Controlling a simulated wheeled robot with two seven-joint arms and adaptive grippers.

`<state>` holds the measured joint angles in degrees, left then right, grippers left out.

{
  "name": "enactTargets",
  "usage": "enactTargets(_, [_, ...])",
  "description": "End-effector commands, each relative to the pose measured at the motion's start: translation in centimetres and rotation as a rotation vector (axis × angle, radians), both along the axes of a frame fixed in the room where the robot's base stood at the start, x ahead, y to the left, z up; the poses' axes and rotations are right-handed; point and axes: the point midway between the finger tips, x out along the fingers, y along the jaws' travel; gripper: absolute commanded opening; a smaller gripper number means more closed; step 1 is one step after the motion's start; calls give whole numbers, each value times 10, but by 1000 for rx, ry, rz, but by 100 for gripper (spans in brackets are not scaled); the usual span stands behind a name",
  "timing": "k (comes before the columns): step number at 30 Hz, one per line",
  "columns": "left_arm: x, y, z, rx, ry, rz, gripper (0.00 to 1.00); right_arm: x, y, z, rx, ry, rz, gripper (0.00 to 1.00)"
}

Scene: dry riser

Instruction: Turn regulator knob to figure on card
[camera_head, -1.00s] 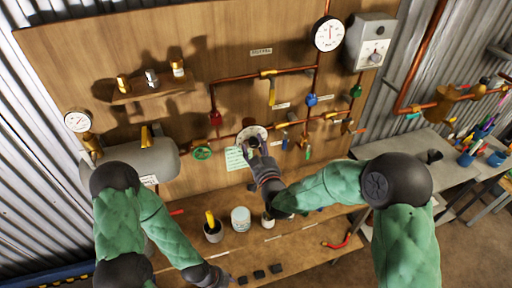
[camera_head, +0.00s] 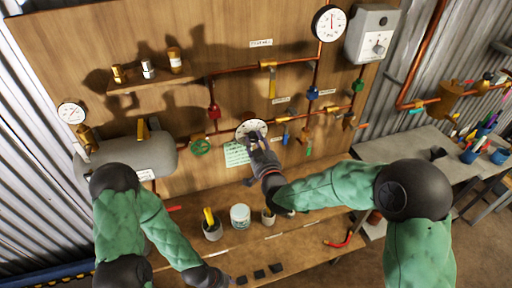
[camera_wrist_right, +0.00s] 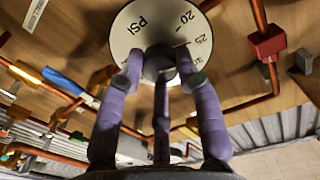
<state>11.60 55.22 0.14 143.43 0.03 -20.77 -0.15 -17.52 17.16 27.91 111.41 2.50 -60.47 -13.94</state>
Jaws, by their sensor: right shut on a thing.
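The regulator's round white dial (camera_head: 250,127) is on the wooden board above the bench. In the right wrist view the dial (camera_wrist_right: 135,28) shows PSI and the figures 20, 25 and 30. The dark knob (camera_wrist_right: 159,66) is at its centre. My right gripper (camera_head: 259,143) is shut on the knob, its fingers (camera_wrist_right: 158,75) around it. The pale green card (camera_head: 236,154) is on the board just below left of the dial; its writing is too small to read. My left gripper (camera_head: 216,279) is low over the bench front, its fingers unclear.
Copper pipes with coloured valves, including a green handwheel (camera_head: 200,147), surround the dial. A grey tank (camera_head: 130,157) is at left. Cups and a white tub (camera_head: 240,215) stand on the bench (camera_head: 285,240) below my right arm. Small dark blocks (camera_head: 259,274) lie at the front.

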Motion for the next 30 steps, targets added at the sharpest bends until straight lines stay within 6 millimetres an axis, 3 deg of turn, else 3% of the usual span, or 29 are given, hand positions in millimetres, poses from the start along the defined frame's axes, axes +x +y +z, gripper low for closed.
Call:
enactTargets(3, [0,0,-24,0,0,0,40,1,-1,-1,102,20,-1,2])
enactTargets(15, [0,0,-77,0,0,0,40,1,-1,1,429,125,-1,2])
enactTargets(30, [0,0,-107,0,0,0,40,2,-2,4,633,194,-2,2])
